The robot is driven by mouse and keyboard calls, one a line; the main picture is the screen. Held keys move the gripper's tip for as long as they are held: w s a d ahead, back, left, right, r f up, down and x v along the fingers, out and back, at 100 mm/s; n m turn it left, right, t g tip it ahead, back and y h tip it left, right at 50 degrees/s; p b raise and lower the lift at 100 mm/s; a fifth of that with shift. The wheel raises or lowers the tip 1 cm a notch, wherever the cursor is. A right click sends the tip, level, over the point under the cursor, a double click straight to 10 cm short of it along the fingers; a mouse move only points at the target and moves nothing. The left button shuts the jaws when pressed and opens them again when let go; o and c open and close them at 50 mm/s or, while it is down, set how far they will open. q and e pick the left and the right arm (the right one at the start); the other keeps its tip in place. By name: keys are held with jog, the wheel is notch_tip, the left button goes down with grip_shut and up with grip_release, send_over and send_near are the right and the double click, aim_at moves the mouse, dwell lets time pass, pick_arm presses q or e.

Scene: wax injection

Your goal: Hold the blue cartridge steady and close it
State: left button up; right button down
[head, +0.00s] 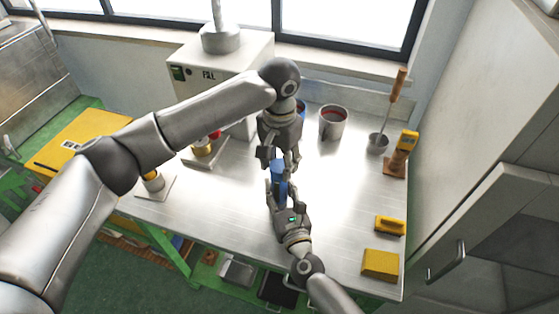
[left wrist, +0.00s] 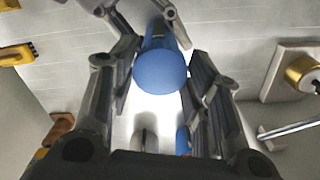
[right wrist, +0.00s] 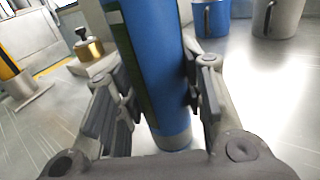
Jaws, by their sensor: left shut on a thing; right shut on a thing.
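The blue cartridge (head: 279,171) is upright over the steel table, between my two grippers. My left gripper (head: 279,158) comes down from above and is shut on its top. In the left wrist view the round blue top (left wrist: 160,72) lies between the left finger pads. My right gripper (head: 279,188) is shut on the cartridge body from the near side. In the right wrist view the body (right wrist: 153,65) stands between the right fingers, with a dark green stripe along it. The fingers hide parts of the cartridge. I cannot tell whether its top is fully closed.
A white machine (head: 225,85) stands at the back of the steel table (head: 330,215). A red-filled mug (head: 333,122), a blue mug (right wrist: 210,18) and a ladle cup (head: 377,144) stand beyond the cartridge. Yellow blocks (head: 381,264) lie at the right. The table's middle right is clear.

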pick_arm(q)
jog(key=m, duration=0.4)
jog(key=shift+m, duration=0.4)
jog(key=m, duration=0.4)
jog(key=shift+m, duration=0.3)
jog(key=m, duration=0.4)
jog(key=shift+m, duration=0.3)
jog(key=m, duration=0.3)
jog(key=o, duration=1.2)
notch_tip(320, 180, up, 12)
jog(key=shift+f, duration=0.1)
